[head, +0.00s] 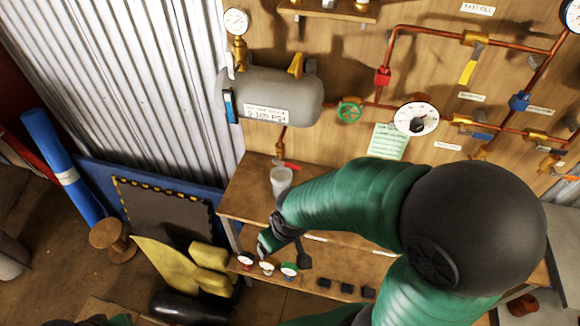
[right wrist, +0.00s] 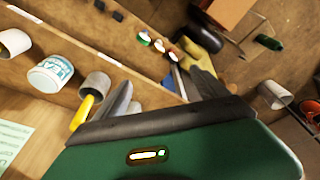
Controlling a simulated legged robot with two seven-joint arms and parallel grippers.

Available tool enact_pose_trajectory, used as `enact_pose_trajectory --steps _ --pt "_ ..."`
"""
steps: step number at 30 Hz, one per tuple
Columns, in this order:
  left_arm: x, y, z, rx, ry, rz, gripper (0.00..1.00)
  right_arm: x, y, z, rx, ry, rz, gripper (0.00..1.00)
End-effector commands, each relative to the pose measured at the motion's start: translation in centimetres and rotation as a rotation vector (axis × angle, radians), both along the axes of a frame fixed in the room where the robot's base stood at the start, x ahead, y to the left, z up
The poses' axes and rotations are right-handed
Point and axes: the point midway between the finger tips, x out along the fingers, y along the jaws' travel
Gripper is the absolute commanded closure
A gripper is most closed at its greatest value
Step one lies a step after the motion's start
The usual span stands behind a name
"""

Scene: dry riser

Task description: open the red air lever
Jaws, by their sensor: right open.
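A small red lever (head: 286,164) sits on the short copper pipe under the grey tank (head: 268,97), above a grey cup (head: 281,180) on the wooden bench. It lies roughly level and sideways in the head view. I do not make it out in the right wrist view. My right gripper (head: 285,250) is in front of and below the lever, over the lower shelf, well apart from it. In the right wrist view its two fingers (right wrist: 158,95) are spread with nothing between them.
Copper pipes with a green handwheel (head: 349,110), a red block (head: 383,76) and a yellow lever (head: 468,72) cross the wall. Small gauges (head: 267,268) and dark blocks lie on the lower shelf. The right wrist view shows a labelled tin (right wrist: 52,76).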

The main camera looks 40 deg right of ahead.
Motion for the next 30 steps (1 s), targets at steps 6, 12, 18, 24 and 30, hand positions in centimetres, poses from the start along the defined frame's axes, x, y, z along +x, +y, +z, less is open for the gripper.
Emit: enact_pose_trajectory --steps 6,12,18,24,30 --pt "0.0 0.0 1.4 0.000 0.000 0.000 0.64 1.3 -0.6 1.9 0.004 -0.004 -0.053 0.39" --pt "0.0 0.0 6.5 0.000 0.000 0.000 0.64 7.1 -4.3 10.1 0.018 -0.016 -0.352 0.65" --pt "0.0 0.0 10.6 0.000 0.000 0.000 0.64 11.9 -9.5 17.8 0.012 -0.044 -0.690 0.91" --pt "0.0 0.0 11.7 0.000 0.000 0.000 0.64 13.6 -12.1 20.6 0.004 -0.066 -0.849 1.00" --pt "0.0 0.0 11.5 0.000 0.000 0.000 0.64 13.6 -12.2 20.6 0.003 -0.067 -0.859 1.00"
